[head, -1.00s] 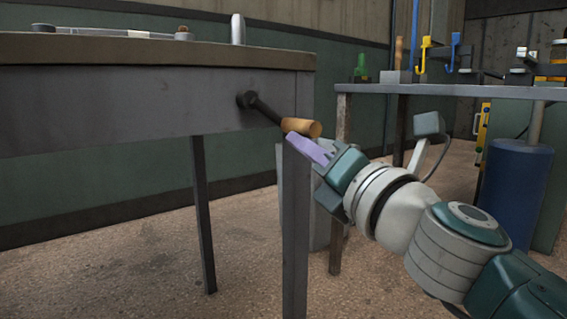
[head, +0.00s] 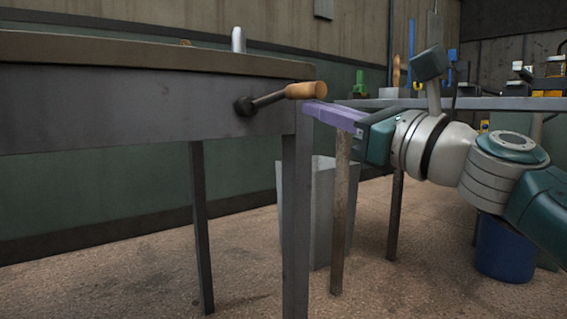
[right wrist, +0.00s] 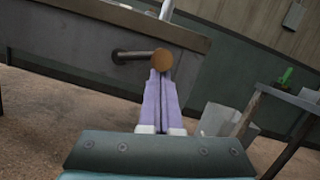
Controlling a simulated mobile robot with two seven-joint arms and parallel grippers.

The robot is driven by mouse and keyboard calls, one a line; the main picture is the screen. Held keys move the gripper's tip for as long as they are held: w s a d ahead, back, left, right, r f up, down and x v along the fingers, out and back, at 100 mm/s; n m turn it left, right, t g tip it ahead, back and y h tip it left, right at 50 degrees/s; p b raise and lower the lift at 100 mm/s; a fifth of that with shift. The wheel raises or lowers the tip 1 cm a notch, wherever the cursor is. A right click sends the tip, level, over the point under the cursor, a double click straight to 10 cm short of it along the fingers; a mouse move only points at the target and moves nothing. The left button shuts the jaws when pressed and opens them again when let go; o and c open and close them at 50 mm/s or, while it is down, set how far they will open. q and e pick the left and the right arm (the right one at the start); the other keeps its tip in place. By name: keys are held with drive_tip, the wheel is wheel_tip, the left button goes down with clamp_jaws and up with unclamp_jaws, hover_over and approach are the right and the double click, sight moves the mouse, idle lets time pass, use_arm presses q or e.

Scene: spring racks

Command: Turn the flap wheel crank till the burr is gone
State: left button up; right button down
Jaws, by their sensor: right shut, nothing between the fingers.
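The crank has a dark hub and arm (head: 258,102) on the front apron of the near workbench. Its orange-brown wooden handle (head: 306,90) points right and slightly up in the head view. My right gripper (head: 308,108) has lilac fingers, shut and empty, with the tips just below the handle; I cannot tell whether they touch it. In the right wrist view the round handle end (right wrist: 161,60) sits right at the tips of the closed fingers (right wrist: 158,78). The flap wheel and the burr cannot be made out. My left gripper is not in view.
The near workbench (head: 120,90) fills the left, its leg (head: 296,220) close to my right fingers. A grey bin (head: 318,200) stands behind that leg. A second bench (head: 480,103) with tools is at the right, a blue drum (head: 505,248) below it.

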drive_tip(key=shift+r+n+g+y, duration=0.3)
drive_tip(key=shift+r+n, duration=0.2)
drive_tip(key=shift+n, duration=0.5)
drive_tip(key=shift+r+n+g+y, duration=0.25)
drive_tip(key=shift+r+n, duration=0.25)
drive_tip(key=shift+n, duration=0.5)
drive_tip(key=shift+a, duration=0.1)
